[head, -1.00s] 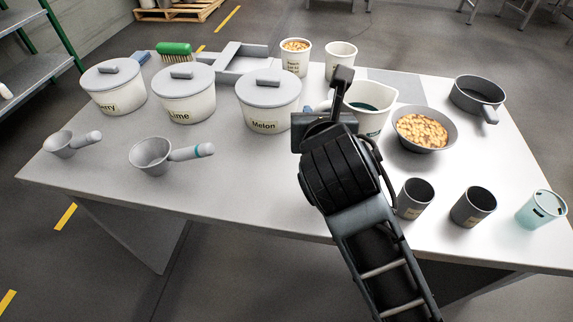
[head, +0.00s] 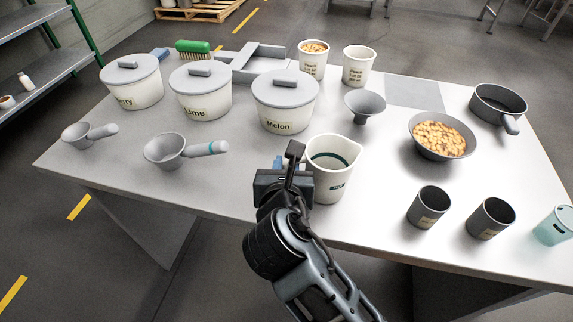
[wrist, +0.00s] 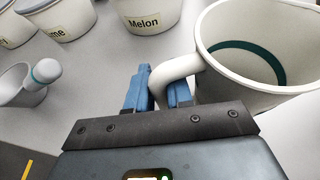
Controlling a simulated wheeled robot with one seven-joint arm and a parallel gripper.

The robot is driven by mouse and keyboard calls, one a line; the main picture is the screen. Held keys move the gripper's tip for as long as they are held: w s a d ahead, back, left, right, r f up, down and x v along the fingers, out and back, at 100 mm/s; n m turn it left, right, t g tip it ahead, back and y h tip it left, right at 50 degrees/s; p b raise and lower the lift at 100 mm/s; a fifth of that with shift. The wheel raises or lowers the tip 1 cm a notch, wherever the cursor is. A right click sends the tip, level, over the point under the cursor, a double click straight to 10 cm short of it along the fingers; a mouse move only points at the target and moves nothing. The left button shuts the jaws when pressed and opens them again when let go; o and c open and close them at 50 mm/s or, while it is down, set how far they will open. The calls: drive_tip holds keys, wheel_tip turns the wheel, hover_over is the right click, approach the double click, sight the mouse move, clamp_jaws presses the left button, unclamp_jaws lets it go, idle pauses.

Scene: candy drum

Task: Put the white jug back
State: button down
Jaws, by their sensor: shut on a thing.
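My gripper (wrist: 158,88) is shut on the jug's handle. In the head view my gripper (head: 280,167) is at the jug's left side, and its fingers are mostly hidden. I cannot tell whether the jug's base touches the table.
A grey funnel (head: 365,106) stands behind the jug, and the Melon tub (head: 286,109) is behind left. A bowl of candy (head: 442,136) and dark cups (head: 429,206) are to the right. A grey mat (head: 418,92) lies bare at the back. The table front left of the jug is clear.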

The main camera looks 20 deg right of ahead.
drive_tip(key=c, duration=1)
unclamp_jaws()
drive_tip(key=shift+f, duration=0.1)
drive_tip(key=shift+s+r, duration=0.1)
drive_tip(key=shift+r, duration=0.1)
drive_tip(key=v, duration=1.1)
drive_tip(key=shift+s+a+r, duration=0.15)
drive_tip(key=shift+s+r, duration=0.1)
drive_tip(key=shift+s, duration=0.05)
